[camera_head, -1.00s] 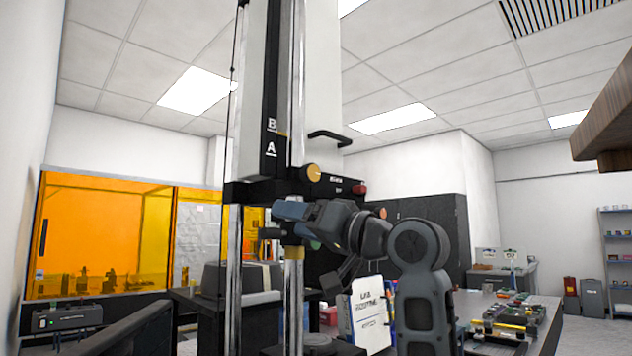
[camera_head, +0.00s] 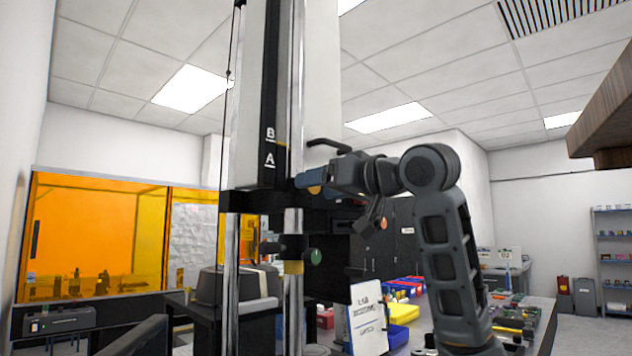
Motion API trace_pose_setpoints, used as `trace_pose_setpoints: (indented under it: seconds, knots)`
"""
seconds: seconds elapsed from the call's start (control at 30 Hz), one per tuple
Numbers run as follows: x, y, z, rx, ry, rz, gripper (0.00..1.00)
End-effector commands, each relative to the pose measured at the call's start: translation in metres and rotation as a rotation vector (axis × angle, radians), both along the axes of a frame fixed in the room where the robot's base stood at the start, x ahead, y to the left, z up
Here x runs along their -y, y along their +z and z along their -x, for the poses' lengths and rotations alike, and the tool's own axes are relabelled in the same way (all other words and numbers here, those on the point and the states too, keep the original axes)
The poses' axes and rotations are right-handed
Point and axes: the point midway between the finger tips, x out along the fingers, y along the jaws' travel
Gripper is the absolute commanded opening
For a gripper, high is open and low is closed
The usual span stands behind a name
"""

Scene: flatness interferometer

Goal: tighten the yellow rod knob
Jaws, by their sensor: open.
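The yellow rod knob (camera_head: 314,190) sits on the black carriage (camera_head: 238,201) of the tall interferometer column. Only a small yellow part shows; my gripper covers the rest. My gripper (camera_head: 308,179) has blue-grey fingertips and reaches in from the right, level with the knob. The fingers are open and overlap the knob in the picture. I cannot tell whether they touch it or stand around it.
Below the carriage is a black clamp with a green knob (camera_head: 316,257) and a yellow collar (camera_head: 293,267) on the chrome rod. A black handle (camera_head: 328,144) juts out above my wrist. A white sign (camera_head: 367,318) and coloured bins (camera_head: 403,311) stand on the bench.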

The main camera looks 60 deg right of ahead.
Motion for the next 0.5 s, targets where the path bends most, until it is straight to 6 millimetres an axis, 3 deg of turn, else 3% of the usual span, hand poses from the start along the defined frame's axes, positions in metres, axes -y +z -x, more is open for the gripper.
trace_pose_setpoints:
  seconds: [0.2,0.47,0.5]
  knots:
    - [0.003,0.000,-0.015,0.000,0.001,0.000,0.69]
    - [0.003,0.000,-0.016,0.001,0.000,0.001,0.69]
    - [0.003,0.000,-0.016,0.001,0.000,0.001,0.66]
